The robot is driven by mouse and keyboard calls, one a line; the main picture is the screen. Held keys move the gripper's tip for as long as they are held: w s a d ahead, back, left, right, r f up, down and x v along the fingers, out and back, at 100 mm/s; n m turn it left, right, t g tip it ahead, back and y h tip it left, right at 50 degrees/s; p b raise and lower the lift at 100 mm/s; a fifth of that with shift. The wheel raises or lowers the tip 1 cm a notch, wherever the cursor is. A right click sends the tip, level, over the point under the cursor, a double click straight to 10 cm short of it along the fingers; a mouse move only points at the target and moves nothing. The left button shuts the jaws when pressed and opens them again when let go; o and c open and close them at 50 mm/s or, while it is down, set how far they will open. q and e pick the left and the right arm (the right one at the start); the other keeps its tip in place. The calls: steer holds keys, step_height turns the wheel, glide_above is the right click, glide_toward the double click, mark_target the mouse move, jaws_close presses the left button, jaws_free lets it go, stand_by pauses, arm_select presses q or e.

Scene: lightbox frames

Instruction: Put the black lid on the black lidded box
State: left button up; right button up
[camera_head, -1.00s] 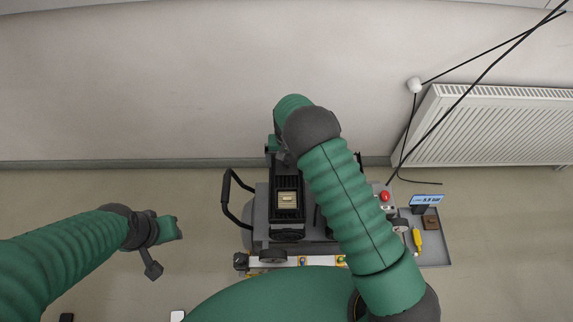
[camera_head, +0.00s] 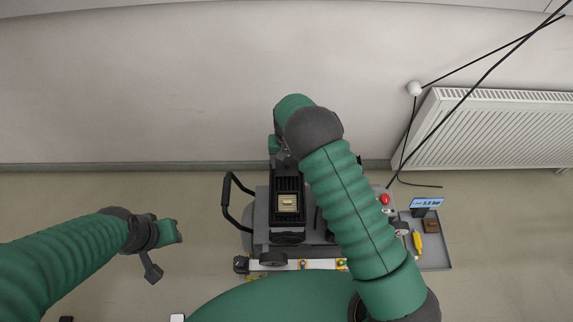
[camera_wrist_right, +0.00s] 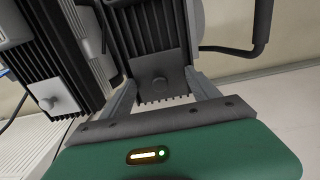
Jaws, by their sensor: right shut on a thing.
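A black ribbed box (camera_head: 288,226) stands in the middle of the head view, with a pale beige piece showing in its top. My right gripper (camera_head: 284,160) is at the far end of this box, partly hidden by my own arm. In the right wrist view its fingers (camera_wrist_right: 163,95) are on either side of a black ribbed piece with a round knob (camera_wrist_right: 160,86), which seems to be the lid, and are shut on it. Whether the lid touches the box cannot be told. My left gripper (camera_head: 168,235) is away to the left, its fingertips unclear.
The box rests on a grey cart (camera_head: 262,215) with a black handle (camera_head: 227,195) on its left. A red button (camera_head: 384,199), a small display (camera_head: 427,203) and a yellow tool (camera_head: 417,242) lie to the right. Another knobbed grey part (camera_wrist_right: 50,98) shows in the wrist view.

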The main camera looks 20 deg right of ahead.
steer(key=r, duration=0.5)
steer(key=s+r, duration=0.1)
steer(key=r, duration=0.2)
steer(key=shift+a+r+p, duration=0.15)
steer(key=shift+r+p, duration=0.2)
steer(key=shift+p, duration=0.05)
steer(key=s+a+r+n+p, duration=0.1)
steer(key=s+a+n+p, duration=0.15)
steer(key=s, duration=0.35)
steer(key=s+a+n+p, duration=0.1)
steer(key=s+n, duration=0.3)
steer(key=s, duration=0.3)
steer(key=b, duration=0.5)
glide_above(287, 202)
steer(key=shift+m, duration=0.25)
step_height(287, 202, down, 5)
steer(key=shift+f, duration=0.1)
steer(key=shift+f+b, duration=0.35)
steer(key=shift+f, duration=0.4)
steer(key=shift+r+p, duration=0.15)
steer(key=shift+p, duration=0.3)
steer(key=shift+f, duration=0.2)
steer(key=shift+p, duration=0.35)
